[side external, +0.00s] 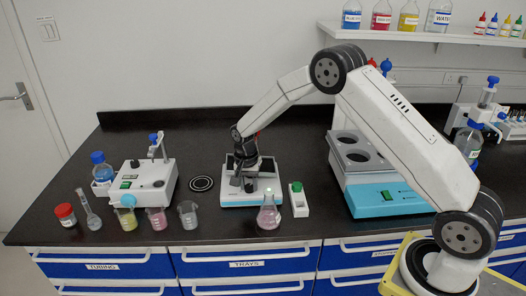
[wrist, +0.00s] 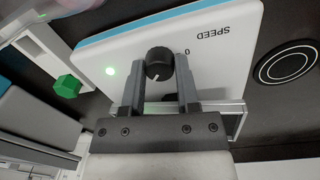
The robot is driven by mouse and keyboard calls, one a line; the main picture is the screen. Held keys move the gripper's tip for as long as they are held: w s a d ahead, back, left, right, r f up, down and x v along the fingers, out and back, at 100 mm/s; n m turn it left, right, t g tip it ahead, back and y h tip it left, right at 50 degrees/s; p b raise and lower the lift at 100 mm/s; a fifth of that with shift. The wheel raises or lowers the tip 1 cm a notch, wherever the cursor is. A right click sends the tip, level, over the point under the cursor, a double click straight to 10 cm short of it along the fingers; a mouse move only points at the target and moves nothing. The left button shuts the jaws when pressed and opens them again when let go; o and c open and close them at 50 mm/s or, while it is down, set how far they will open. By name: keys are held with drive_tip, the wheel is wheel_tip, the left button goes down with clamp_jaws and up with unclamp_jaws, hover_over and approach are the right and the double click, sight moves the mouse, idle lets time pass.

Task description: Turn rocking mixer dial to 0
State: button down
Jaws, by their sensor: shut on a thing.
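The rocking mixer (side external: 228,198) is a white box with a light blue edge near the counter's front. Its white front panel shows in the wrist view (wrist: 225,75), with "SPEED" and a "0" mark upside down. The black dial (wrist: 158,62) sits between the fingers of my gripper (wrist: 158,80), which is shut on it. The dial's white pointer line points toward the bottom of the wrist view, away from the "0".
A conical flask (side external: 268,214) stands close at the mixer's front. A small white device with a green knob (side external: 295,188) is just right. A blue-and-white heater block (side external: 375,200) stands further right. A black round pad (side external: 202,184) and several glass vessels are left.

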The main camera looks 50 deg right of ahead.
drive_tip(key=shift+n, duration=0.4)
drive_tip(key=n, duration=1.2)
drive_tip(key=shift+s, duration=0.1)
drive_tip(key=n, duration=0.7)
drive_tip(key=shift+n+t, duration=0.3)
drive_tip(key=shift+t, duration=0.1)
drive_tip(key=n, duration=0.6)
drive_tip(key=shift+n, duration=0.3)
drive_tip(key=shift+c, duration=1.7)
unclamp_jaws()
